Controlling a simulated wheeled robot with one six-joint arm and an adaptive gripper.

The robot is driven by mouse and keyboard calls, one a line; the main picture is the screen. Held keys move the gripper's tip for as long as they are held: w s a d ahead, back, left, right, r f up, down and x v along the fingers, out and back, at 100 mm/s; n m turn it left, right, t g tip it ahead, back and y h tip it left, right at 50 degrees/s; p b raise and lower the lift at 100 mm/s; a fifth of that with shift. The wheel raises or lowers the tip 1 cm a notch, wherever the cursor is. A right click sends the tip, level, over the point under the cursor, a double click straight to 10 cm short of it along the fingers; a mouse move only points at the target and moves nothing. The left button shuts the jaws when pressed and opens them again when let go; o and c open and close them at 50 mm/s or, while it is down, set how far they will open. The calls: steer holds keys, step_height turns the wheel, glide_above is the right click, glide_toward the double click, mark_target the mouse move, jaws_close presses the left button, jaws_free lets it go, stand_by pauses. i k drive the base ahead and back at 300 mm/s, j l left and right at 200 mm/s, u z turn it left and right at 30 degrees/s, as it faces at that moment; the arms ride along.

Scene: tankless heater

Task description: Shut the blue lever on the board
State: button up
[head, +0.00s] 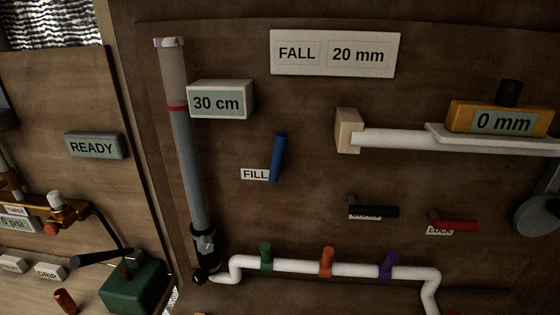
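The blue lever (279,157) is on the brown board (320,205), just right of a white label reading FILL (254,174). It stands nearly upright, its top leaning slightly to the right. Nothing covers it. My gripper is not in view, so its distance from the lever and its state do not show.
A clear tube (189,150) with a 30 cm display (220,102) stands left of the lever. A black lever (378,212) and a red lever (455,226) lie to the right. A white pipe (300,267) with green, orange and purple valves runs below. A grey disc (538,215) is at the right edge.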

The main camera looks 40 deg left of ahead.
mark_target(280, 142)
steer(key=u, duration=1.55)
